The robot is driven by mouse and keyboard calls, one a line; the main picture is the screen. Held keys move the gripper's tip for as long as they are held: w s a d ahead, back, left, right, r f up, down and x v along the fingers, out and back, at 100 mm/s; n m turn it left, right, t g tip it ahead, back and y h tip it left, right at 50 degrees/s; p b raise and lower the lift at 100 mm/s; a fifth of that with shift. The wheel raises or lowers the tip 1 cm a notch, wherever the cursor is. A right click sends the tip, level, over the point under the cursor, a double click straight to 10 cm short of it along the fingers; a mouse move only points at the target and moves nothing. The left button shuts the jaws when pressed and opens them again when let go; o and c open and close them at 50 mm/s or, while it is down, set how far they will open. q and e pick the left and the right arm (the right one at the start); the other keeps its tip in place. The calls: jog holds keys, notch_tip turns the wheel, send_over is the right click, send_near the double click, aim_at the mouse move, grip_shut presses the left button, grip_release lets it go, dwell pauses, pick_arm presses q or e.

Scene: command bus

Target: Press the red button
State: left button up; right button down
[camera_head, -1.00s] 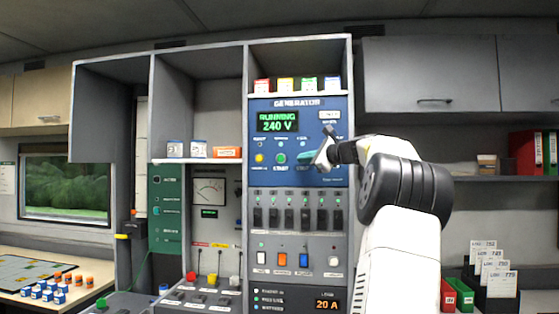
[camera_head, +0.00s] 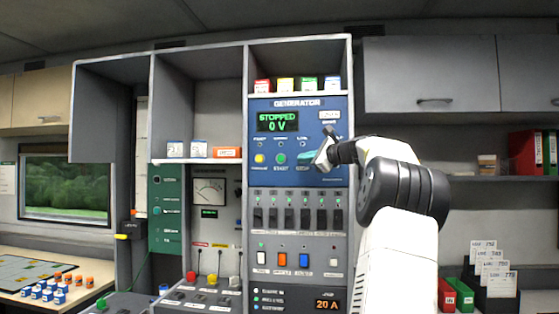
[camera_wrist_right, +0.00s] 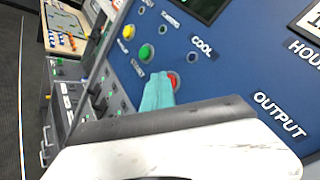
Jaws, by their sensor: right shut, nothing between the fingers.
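The red button (camera_wrist_right: 174,80) is on the blue generator panel (camera_head: 335,178). In the wrist view only part of it shows, right behind the teal fingertips. My right gripper (camera_head: 308,158) is shut and empty at the panel, and its tips (camera_wrist_right: 160,88) overlap the button; I cannot tell if they still touch it. In the head view the gripper hides the button. The panel display (camera_head: 277,121) reads STOPPED, 0 V. My left gripper is not in view.
Left of the red button are a green button (camera_head: 280,158) and a yellow button (camera_head: 259,158). A row of dark switches (camera_head: 289,218) sits below. Small boxes (camera_head: 262,85) stand on the shelf above. A grey wall cabinet (camera_head: 430,75) is at the upper right.

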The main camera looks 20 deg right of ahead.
jog(key=shift+s+a, duration=0.1)
dwell(0.3)
jog(key=shift+s+a, duration=0.35)
jog(key=shift+s, duration=0.2)
jog(key=s+a, duration=0.1)
jog(key=s, duration=0.2)
jog(key=s+a, duration=0.1)
jog(key=shift+s+a, duration=0.15)
jog(key=shift+a, duration=0.15)
dwell(0.7)
